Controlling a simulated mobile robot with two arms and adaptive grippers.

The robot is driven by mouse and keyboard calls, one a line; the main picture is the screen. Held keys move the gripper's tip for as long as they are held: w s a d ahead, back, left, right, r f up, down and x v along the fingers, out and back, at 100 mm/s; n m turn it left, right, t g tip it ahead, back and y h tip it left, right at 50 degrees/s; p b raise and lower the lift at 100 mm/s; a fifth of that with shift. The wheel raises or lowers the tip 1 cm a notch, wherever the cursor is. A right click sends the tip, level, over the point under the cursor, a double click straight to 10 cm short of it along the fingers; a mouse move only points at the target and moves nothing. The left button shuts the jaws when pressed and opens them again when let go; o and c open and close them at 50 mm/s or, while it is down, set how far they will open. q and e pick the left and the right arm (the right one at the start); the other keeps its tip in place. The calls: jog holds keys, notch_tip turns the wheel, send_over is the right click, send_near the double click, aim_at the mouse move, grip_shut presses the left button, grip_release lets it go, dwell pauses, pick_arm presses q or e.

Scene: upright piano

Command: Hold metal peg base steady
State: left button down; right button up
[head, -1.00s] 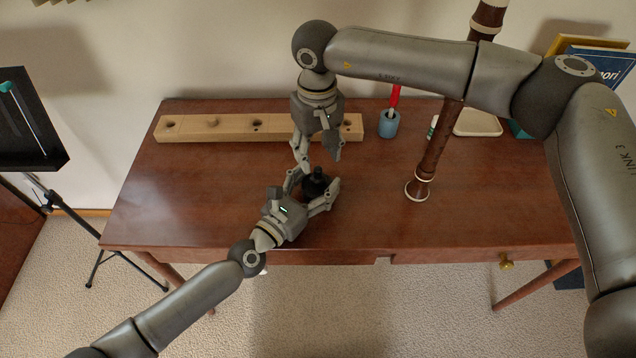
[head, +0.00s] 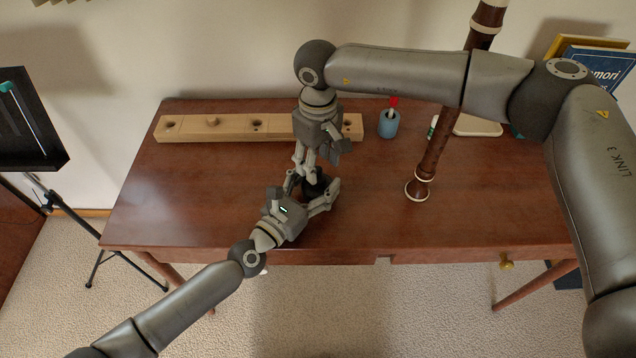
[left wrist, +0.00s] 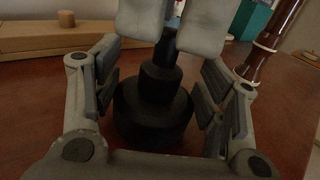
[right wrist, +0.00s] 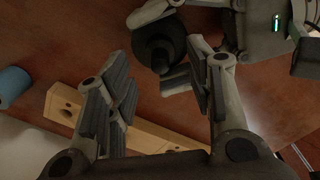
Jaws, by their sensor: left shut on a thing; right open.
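The metal peg base (head: 316,187) is a black, stepped round piece standing upright on the brown desk. In the left wrist view it (left wrist: 152,115) sits between the two fingers of my left gripper (head: 313,184), which is shut on its wide lower part. My right gripper (head: 309,170) is open and points down from above, close to the top of the base.
A long wooden block with holes (head: 210,128) lies along the back of the desk (head: 200,190). A blue cup (head: 389,125) with a red-tipped thing stands right of it. A dark brown tube with pale rings (head: 433,155) stands upright farther right. The front left desk is clear.

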aim_at(318, 168)
jog(key=shift+f, duration=2.5)
jog(key=c, duration=1.1)
jog(key=shift+m, duration=1.7)
grip_shut()
jog(key=o, duration=1.1)
grip_release()
